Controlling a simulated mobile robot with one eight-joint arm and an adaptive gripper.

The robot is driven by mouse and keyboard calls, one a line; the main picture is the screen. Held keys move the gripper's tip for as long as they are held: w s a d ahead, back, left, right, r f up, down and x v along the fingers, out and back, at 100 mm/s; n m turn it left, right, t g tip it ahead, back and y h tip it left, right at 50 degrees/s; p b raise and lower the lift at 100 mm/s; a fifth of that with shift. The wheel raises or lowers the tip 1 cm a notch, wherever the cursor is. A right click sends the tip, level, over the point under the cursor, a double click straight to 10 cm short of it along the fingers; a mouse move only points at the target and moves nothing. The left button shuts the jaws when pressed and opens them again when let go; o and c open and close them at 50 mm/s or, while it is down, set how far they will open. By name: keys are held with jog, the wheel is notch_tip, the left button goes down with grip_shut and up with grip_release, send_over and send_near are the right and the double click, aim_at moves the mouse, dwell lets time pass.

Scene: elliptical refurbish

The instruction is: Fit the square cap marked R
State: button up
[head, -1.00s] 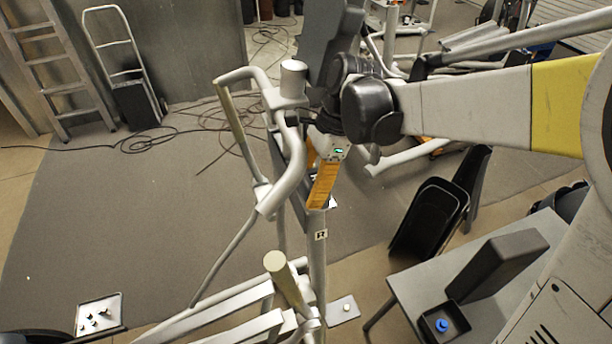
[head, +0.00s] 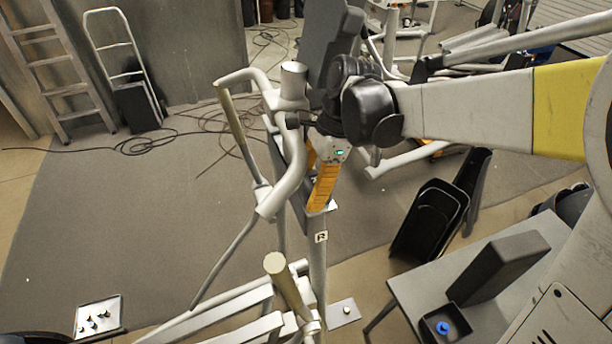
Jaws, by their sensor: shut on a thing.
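My gripper (head: 320,207) has orange fingers and points down at the top of a grey upright post (head: 318,262) of the elliptical machine. A small white label with a black R (head: 321,237) is on the post just below the fingertips. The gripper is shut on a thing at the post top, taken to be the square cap. The fingers hide it, so its marking, tilt and seating on the post cannot be made out.
Curved handlebars (head: 285,180) rise close left of my gripper. A grey table (head: 415,290) at lower right holds a dark block (head: 500,265) and a black tray (head: 428,331) with a blue knob (head: 442,327). A tray of small parts (head: 115,308) lies at lower left.

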jog(key=shift+f+b, duration=0.4)
jog(key=shift+f, duration=0.1)
dwell(0.3)
jog(key=o, duration=1.2)
jog(key=shift+s, duration=0.1)
jog(key=shift+o, duration=0.2)
jog(key=shift+r, duration=0.1)
jog(key=v, duration=1.2)
